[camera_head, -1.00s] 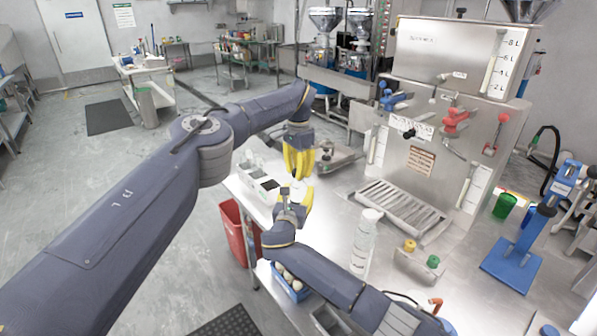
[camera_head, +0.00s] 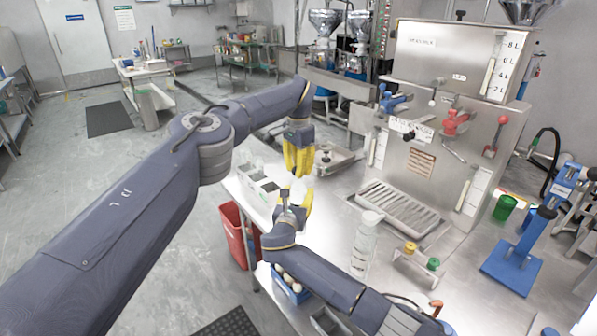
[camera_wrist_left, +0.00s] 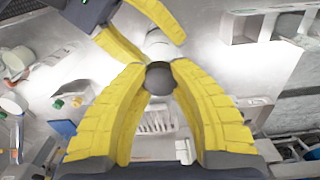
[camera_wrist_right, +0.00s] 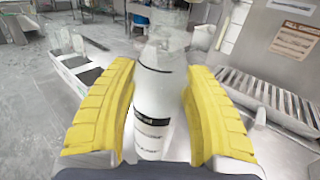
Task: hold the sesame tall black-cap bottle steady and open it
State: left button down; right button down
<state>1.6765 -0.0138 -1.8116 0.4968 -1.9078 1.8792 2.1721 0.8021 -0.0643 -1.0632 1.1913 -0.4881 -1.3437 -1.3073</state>
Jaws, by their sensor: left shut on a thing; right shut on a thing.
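My left gripper (camera_head: 299,172) points down, above my right gripper (camera_head: 295,207). In the left wrist view the left gripper (camera_wrist_left: 159,72) is shut on a round dark cap (camera_wrist_left: 160,82). In the right wrist view the right gripper (camera_wrist_right: 158,110) is shut around a clear upright bottle (camera_wrist_right: 152,112), whose pale label has a black band. The bottle's top runs out of that view, so the cap does not show there. The head view does not clearly show the bottle between the grippers. I cannot tell whether the cap still touches the bottle.
Another pale bottle (camera_head: 364,247) stands on the steel table to the right of the right gripper. A red bin (camera_head: 236,235) stands at the left.

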pick_arm(q)
jog(key=shift+r, duration=0.45)
jog(key=shift+r, duration=1.9)
pick_arm(e)
jog(key=c, duration=0.6)
grip_release()
jog(key=shift+o, duration=0.2)
jog(key=shift+s, duration=0.1)
